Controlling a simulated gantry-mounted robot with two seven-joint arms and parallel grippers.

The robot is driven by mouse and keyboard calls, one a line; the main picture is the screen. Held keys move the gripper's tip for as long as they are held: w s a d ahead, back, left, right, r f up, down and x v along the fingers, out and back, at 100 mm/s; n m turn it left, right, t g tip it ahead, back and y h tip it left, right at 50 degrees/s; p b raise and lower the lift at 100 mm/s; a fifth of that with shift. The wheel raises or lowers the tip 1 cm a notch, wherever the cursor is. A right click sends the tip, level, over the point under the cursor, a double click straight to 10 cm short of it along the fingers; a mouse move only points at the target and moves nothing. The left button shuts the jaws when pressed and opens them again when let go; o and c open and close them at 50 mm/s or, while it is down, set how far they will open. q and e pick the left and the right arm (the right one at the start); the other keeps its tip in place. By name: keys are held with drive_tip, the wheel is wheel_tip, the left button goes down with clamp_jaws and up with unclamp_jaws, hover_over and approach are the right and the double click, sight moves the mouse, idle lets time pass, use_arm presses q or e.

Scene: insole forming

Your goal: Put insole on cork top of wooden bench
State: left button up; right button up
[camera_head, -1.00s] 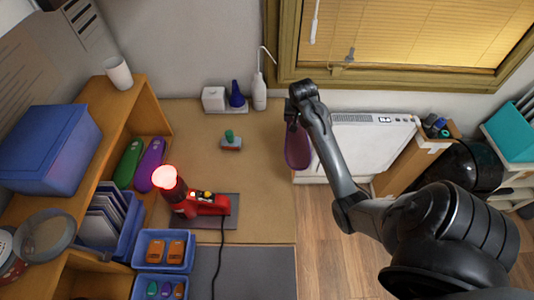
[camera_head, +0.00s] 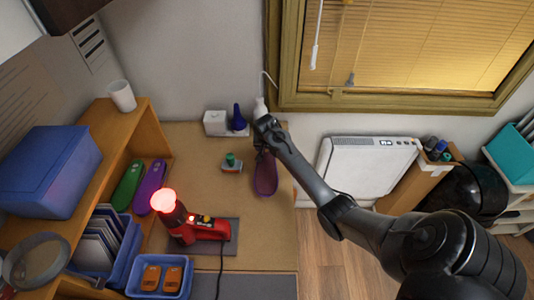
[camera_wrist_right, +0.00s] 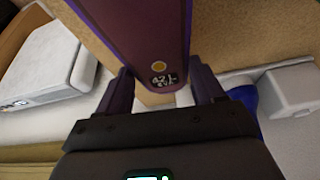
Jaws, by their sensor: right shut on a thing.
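My right gripper (camera_head: 265,145) is shut on a dark purple insole (camera_head: 265,180) near its end. The insole hangs out from the jaws over the back right part of the cork top (camera_head: 262,225) of the wooden bench; I cannot tell how high above it. In the right wrist view, the insole (camera_wrist_right: 145,35), with an orange dot and a small printed mark, lies between the two fingers of the right gripper (camera_wrist_right: 162,88). Cork (camera_wrist_right: 235,30) shows behind it. My left gripper is not in view.
A small block with a green knob (camera_head: 231,163) stands just left of the insole. A white box (camera_head: 215,123) and blue bottle (camera_head: 238,118) stand behind. A red heat tool (camera_head: 200,229) sits left. The cork's front right is clear.

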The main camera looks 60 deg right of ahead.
sight(267, 152)
wheel_tip(267, 152, down, 3)
drive_tip(key=shift+s+f, duration=0.1)
drive_tip(key=shift+f, duration=0.1)
drive_tip(key=shift+f, duration=0.1)
drive_tip(key=shift+f, duration=0.5)
drive_tip(key=o, duration=1)
drive_tip(key=shift+o, duration=0.2)
drive_tip(key=shift+r, duration=0.15)
